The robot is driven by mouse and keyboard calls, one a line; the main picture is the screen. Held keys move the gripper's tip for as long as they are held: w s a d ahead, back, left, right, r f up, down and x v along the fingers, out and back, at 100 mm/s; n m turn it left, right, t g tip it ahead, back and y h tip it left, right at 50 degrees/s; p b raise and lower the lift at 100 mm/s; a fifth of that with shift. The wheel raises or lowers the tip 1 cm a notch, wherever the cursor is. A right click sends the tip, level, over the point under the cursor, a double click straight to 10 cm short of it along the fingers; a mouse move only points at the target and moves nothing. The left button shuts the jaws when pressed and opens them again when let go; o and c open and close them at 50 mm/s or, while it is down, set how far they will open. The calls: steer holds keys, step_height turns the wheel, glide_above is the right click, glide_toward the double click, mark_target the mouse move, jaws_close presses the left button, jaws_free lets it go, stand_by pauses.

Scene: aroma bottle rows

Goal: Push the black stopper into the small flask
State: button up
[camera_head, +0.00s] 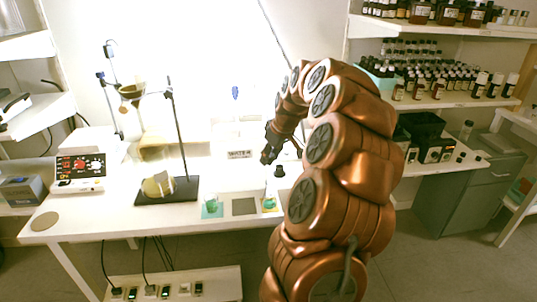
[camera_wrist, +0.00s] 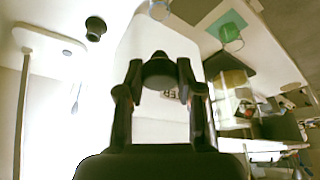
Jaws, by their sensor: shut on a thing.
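My gripper (camera_head: 266,158) is above the white bench in the head view, pointing down. In the wrist view, the gripper (camera_wrist: 160,82) has its two fingers closed on the sides of a small black stopper (camera_wrist: 160,68). A small clear flask (camera_head: 269,203) stands near the bench's front edge, below my gripper and apart from it. A clear glass rim at the top of the wrist view (camera_wrist: 158,9) may be this flask; it is cut off by the picture edge.
A green beaker (camera_head: 212,206) stands left of the flask, with a grey square mat (camera_head: 244,206) between them. Another dark object (camera_head: 279,171) stands behind the flask. Shelves of bottles (camera_head: 440,90) are at right.

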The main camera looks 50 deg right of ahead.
steer(key=shift+f+b, duration=0.1)
steer(key=shift+b, duration=0.3)
steer(key=shift+f+b, duration=1.45)
steer(key=shift+f, duration=1.35)
steer(key=shift+b, duration=0.65)
steer(key=shift+f+b, duration=0.95)
steer(key=shift+f, duration=0.5)
steer(key=o, duration=1.1)
steer(key=shift+c, duration=0.2)
steer(key=v, duration=1.2)
